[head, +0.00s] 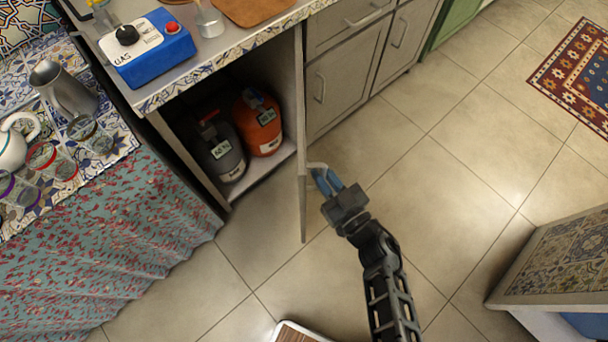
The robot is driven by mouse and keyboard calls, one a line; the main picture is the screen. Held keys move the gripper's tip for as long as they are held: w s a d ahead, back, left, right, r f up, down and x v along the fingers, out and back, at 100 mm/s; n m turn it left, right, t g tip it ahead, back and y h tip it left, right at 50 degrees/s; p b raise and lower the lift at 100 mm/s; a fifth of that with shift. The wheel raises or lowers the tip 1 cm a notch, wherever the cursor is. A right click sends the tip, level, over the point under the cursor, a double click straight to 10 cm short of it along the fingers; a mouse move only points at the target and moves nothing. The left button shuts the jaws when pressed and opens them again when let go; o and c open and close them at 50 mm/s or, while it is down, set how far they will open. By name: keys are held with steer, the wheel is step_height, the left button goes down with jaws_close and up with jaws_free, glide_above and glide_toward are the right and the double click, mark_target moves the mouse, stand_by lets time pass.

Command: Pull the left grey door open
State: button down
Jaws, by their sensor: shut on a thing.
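The left grey door (302,170) stands swung out from the cabinet, seen nearly edge-on. Its pale handle (316,166) is on the side facing right. My gripper (321,176), with blue fingers, is shut on this handle. The arm reaches up to it from the bottom of the view. The cabinet opening is exposed and shows a dark grey gas bottle (222,152) and an orange gas bottle (258,124) on the cabinet floor (262,170). The door's handle is partly hidden by the fingers.
A blue and white box (148,48) with a red button stands on the counter above. Other grey doors and a drawer (350,20) are to the right. A tiled-top piece (562,255) stands at lower right. A curtained counter (110,235) is at left. Tiled floor between is free.

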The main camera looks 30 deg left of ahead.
steer(key=w+d+n+g+y+b, duration=0.2)
steer(key=w+d+n+g+b, duration=0.4)
steer(key=w+d+g+b, duration=0.3)
steer(key=w+d+b, duration=0.3)
steer(key=w+d, duration=0.1)
steer(key=w, duration=0.2)
steer(key=shift+w+r+y, duration=0.15)
steer(key=shift+w+y, duration=0.25)
steer(key=c, duration=1.4)
jaws_free()
steer(key=shift+a, duration=0.1)
steer(key=shift+o, duration=0.3)
steer(key=shift+d, duration=0.2)
steer(key=d, duration=0.7)
steer(key=shift+d, duration=0.3)
